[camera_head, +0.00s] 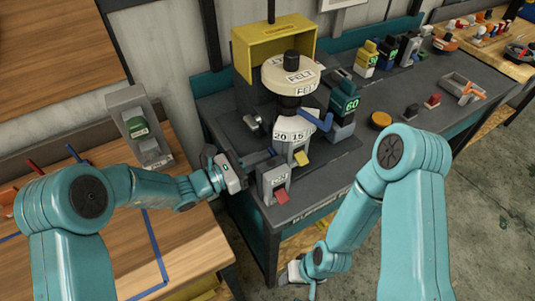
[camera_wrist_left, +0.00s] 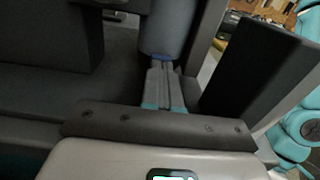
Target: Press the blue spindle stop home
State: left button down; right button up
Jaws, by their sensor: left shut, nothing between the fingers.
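A bench machine (camera_head: 293,72) carries a cream wheel marked FELT and a dark knob on top. A blue lever-like part (camera_head: 320,121) sticks out at its right side. My left gripper (camera_head: 270,156) is shut and empty, pointing at the machine's lower front.
A numbered white dial (camera_head: 293,131) with a yellow tab and a grey switch box (camera_head: 275,183) with a red paddle stand close to the left gripper. Bottles marked 60 and 80 stand right of the machine.

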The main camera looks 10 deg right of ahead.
pick_arm(q)
jog(key=v, duration=0.8)
dwell(0.4)
jog(key=shift+r, duration=0.15)
